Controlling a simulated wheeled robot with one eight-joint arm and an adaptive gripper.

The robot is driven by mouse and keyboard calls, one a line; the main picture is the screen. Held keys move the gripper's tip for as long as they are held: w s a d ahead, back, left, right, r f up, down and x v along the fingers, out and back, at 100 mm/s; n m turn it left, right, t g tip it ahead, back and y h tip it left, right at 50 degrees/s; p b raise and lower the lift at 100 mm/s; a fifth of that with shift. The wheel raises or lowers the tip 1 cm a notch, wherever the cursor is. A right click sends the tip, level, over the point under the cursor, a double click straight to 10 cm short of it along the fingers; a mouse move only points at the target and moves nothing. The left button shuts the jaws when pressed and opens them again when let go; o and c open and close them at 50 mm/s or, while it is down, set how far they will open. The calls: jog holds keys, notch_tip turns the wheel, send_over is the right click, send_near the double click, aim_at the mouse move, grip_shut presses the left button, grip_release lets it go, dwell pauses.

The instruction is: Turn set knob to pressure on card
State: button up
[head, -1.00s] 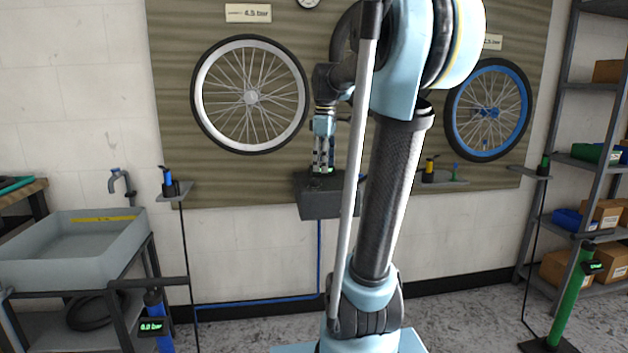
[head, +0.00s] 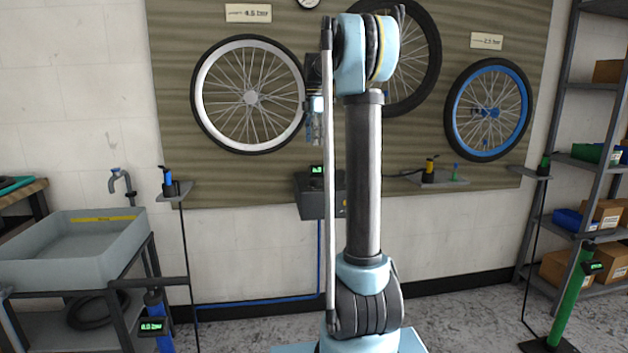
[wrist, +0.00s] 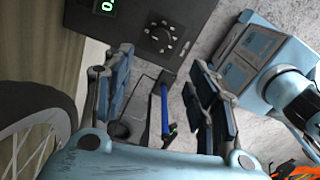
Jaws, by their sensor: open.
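The set knob (wrist: 161,37) is a small dark round dial ringed by pale marks on the face of a dark grey box (wrist: 210,12). A green digital display (wrist: 108,5) sits beside it, cut off by the picture edge. In the head view, the box (head: 308,203) is on the wall below the wheels, with its display (head: 317,170) on top; the knob cannot be made out. My gripper (head: 315,132) is above the box, apart from it. In the wrist view, my gripper (wrist: 160,78) is open and empty, with the knob beyond its fingertips. Pressure cards (head: 248,13) (head: 487,41) hang on the board.
A white-rimmed wheel (head: 203,95) hangs left of my gripper and a blue-rimmed wheel (head: 450,108) hangs right. A small shelf (head: 440,182) is right of the box. A sink (head: 70,262) stands at left and a storage rack (head: 556,140) at right.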

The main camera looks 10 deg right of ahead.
aim_at(315, 179)
notch_tip(315, 179, down, 16)
jog(key=shift+r, duration=0.1)
dwell(0.5)
jog(key=c, duration=1.1)
